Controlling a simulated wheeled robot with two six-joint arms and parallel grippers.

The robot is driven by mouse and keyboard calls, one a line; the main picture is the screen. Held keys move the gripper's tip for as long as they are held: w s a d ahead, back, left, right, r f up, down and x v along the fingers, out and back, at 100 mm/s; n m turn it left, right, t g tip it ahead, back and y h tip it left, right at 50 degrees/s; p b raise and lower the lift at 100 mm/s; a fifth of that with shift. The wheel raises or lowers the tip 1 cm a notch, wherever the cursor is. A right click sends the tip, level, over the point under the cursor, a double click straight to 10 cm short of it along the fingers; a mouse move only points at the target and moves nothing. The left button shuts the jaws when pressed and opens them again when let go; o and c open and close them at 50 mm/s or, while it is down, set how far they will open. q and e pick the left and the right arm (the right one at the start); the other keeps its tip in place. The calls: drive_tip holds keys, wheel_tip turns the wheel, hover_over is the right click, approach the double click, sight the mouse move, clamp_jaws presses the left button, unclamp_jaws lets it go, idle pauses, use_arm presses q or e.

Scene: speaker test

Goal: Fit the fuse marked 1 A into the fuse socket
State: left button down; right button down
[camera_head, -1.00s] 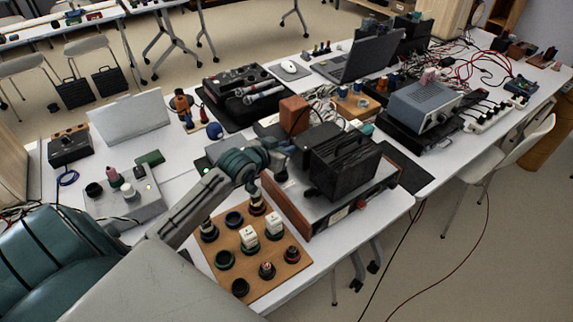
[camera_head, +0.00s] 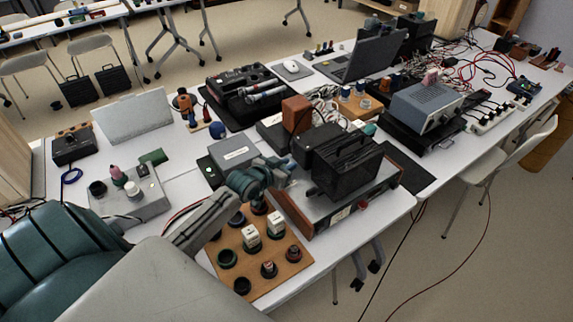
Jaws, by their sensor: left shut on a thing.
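A wooden board (camera_head: 262,278) on the near table carries several round dark and green-rimmed sockets. Two white blocks (camera_head: 276,222) with dark marks stand in two of them. I cannot read a 1 A mark or tell which socket is the fuse socket. My left gripper (camera_head: 279,178) is over the back edge of the board, beside the wood-sided amplifier. It is largely hidden by my teal wrist. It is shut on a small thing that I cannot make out. My right gripper is not in view.
The amplifier (camera_head: 338,216) with a black ridged box (camera_head: 347,172) on it stands close right of the board. A grey box (camera_head: 235,152) is behind my wrist. A grey unit with knobs (camera_head: 150,204) is at the left.

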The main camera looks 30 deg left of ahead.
use_arm(q)
drive_tip(key=c, duration=1.3)
unclamp_jaws()
drive_tip(key=shift+r, duration=0.35)
drive_tip(key=shift+v, duration=6)
